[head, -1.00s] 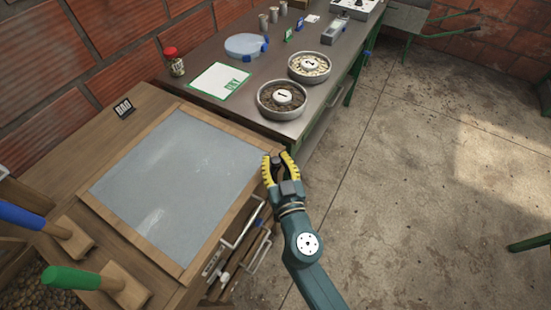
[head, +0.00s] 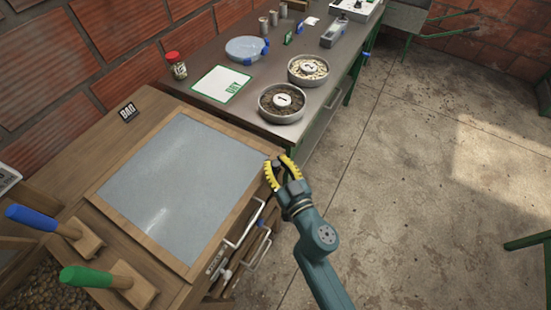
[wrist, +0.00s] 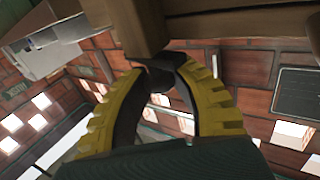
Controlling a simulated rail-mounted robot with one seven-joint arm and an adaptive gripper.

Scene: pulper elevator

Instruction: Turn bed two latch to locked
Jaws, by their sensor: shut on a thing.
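My gripper (head: 276,160), with yellow ribbed fingers, is at the far right corner of the wooden frame around a grey panel (head: 180,180). In the wrist view its fingertips (wrist: 165,66) meet around a small dark piece (wrist: 163,60) just below a wooden edge (wrist: 140,25). The fingers hide most of this piece, and I cannot tell for certain that it is the bed two latch, nor which way it is turned. No label for bed two can be read.
Light handles (head: 247,222) stick out from the cabinet front below the frame. The metal table (head: 305,70) behind holds two round pans, numbered 1 (head: 284,101) and 2 (head: 308,68). Blue (head: 30,217) and green (head: 85,277) handles stand at left.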

